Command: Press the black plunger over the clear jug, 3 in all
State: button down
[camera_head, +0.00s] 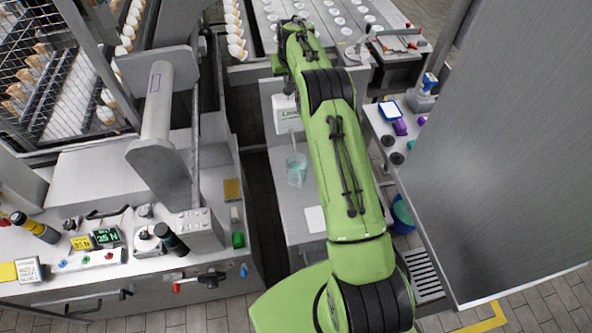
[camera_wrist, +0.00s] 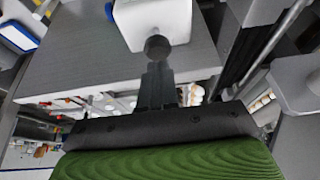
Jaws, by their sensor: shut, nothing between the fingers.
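In the wrist view my gripper (camera_wrist: 157,68) is shut and empty, its dark fingers together. Its tips are right at a round black knob, which looks like the plunger (camera_wrist: 157,46), in front of a white container (camera_wrist: 152,18). I cannot tell whether they touch. In the head view the white container (camera_head: 286,118), with lettering on its front, stands on a grey cabinet just left of my green arm. The clear jug (camera_head: 296,170), with some pale green liquid low in it, stands in front of it.
A white square (camera_head: 315,219) lies on the cabinet top in front of the jug. A machine with a grey bench (camera_head: 90,240) stands at left, across a narrow gap. At right are a side shelf with small items and a large grey panel (camera_head: 500,150).

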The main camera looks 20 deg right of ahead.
jog(key=shift+f, duration=0.1)
jog(key=shift+f+b, duration=0.85)
jog(key=shift+f, duration=0.4)
jog(key=shift+s, duration=0.1)
jog(key=shift+r, duration=0.1)
jog(key=shift+r+p, duration=1.05)
jog(key=shift+r, duration=0.2)
notch_tip(320, 180, up, 6)
